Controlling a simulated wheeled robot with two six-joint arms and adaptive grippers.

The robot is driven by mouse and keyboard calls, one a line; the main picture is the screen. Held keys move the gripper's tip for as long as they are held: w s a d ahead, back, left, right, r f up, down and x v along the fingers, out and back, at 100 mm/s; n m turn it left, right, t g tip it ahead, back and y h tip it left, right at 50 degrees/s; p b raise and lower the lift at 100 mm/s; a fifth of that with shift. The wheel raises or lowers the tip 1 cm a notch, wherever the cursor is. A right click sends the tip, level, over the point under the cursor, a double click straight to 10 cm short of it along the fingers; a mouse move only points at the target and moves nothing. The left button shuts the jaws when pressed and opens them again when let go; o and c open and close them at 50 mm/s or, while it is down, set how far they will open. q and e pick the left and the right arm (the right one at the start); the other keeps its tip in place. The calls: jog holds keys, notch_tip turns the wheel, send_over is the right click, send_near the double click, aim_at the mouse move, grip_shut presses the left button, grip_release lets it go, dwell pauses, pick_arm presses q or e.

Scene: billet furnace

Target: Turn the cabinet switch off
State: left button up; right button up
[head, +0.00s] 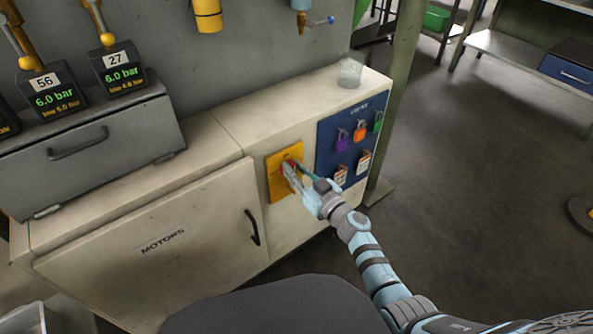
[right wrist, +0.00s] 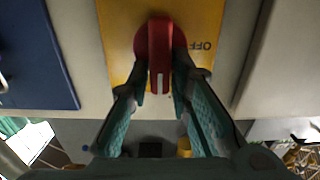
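The cabinet switch has a red handle (right wrist: 160,50) on a yellow plate (head: 275,183) on the front of the cream cabinet (head: 230,135). In the right wrist view the handle stands vertical, with a pale mark at its lower end. The word OFF, upside down, shows on the plate to its right. My right gripper (head: 291,171) is at the switch. Its teal fingers (right wrist: 160,85) lie on either side of the handle, close against it, and seem shut on it. In the head view the gripper hides much of the handle. My left gripper is not in view.
A blue board (head: 326,150) with several coloured padlocks and tags is right beside the switch plate. A glass (head: 350,73) stands on the cabinet top. The MOTORS door (head: 160,240) with its black handle is to the left. Open floor (head: 480,150) lies to the right.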

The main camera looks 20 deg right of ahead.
grip_shut()
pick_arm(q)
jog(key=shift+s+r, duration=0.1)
pick_arm(e)
jog(key=shift+n, duration=0.4)
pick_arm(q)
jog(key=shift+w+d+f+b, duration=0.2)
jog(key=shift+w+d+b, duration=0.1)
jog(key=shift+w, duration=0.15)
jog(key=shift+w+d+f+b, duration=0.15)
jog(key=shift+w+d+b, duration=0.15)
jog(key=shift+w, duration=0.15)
pick_arm(e)
jog(key=shift+s+a+f+n, duration=0.1)
jog(key=shift+a+f+n, duration=0.25)
jog(key=shift+n, duration=2.5)
jog(key=shift+s+a+f+n, duration=0.2)
jog(key=shift+f+n, duration=0.1)
jog(key=shift+n, duration=2.6)
jog(key=shift+s+a+f+n, duration=0.1)
jog(key=shift+a+f+n, duration=0.25)
jog(key=shift+n, duration=2.5)
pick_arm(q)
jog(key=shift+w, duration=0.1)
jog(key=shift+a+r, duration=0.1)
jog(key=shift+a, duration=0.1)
